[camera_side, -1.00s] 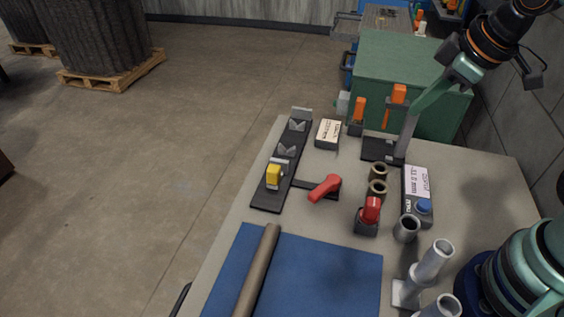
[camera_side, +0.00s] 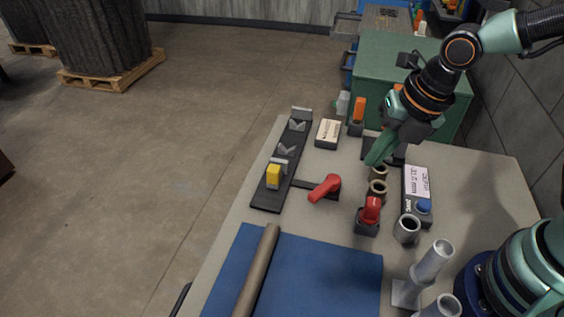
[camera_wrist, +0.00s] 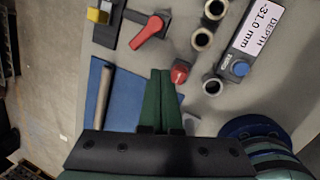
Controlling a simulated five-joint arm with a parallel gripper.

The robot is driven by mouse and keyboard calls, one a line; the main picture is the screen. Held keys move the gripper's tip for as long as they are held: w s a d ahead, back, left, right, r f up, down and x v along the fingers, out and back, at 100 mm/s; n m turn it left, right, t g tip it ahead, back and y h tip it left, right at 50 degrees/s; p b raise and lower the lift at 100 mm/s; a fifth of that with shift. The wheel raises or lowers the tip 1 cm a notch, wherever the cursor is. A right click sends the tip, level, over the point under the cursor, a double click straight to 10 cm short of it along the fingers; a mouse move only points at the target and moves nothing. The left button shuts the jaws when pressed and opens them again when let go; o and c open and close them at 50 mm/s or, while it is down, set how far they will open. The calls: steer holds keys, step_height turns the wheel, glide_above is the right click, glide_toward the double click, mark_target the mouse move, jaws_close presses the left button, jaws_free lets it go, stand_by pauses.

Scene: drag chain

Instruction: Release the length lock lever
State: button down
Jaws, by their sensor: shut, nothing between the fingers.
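A red lever (camera_side: 325,187) lies at a slant on a dark bracket beside the black rail (camera_side: 268,195), which carries a yellow block (camera_side: 273,176). The lever also shows in the wrist view (camera_wrist: 149,32), at the top centre-left. A second red handle (camera_side: 370,209) stands on a small black base, nearer the front right. My gripper (camera_side: 374,161) is shut and empty, its green fingers pointing down to the left above the table, behind the brown rings. In the wrist view my gripper (camera_wrist: 160,72) is apart from the red lever, with the second red handle just right of its fingertips.
Brown rings (camera_side: 378,180) and a grey cup (camera_side: 406,229) stand right of the levers. A depth display (camera_side: 416,190) with a blue button is beside them. A blue mat (camera_side: 330,275) with a brown tube (camera_side: 256,275) lies in front. Silver tubes (camera_side: 432,262) stand front right.

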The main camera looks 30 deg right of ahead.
mark_target(324, 190)
steer(key=a+f+n, duration=0.1)
steer(key=n, duration=0.2)
steer(key=s+a+f+n, duration=0.1)
steer(key=n, duration=0.2)
steer(key=a+f+n, duration=0.1)
steer(key=n, duration=0.2)
steer(key=shift+s+g, duration=0.3)
steer(key=shift+g, duration=0.1)
steer(key=shift+f, duration=0.1)
steer(key=x, duration=0.9)
steer(key=shift+w+d+f, duration=0.15)
steer(key=shift+d+f, duration=0.05)
steer(key=shift+f, duration=0.1)
steer(key=w, duration=0.1)
steer(key=w+a, duration=0.1)
steer(key=w, duration=0.1)
steer(key=shift+f, duration=0.1)
steer(key=shift+w, duration=0.55)
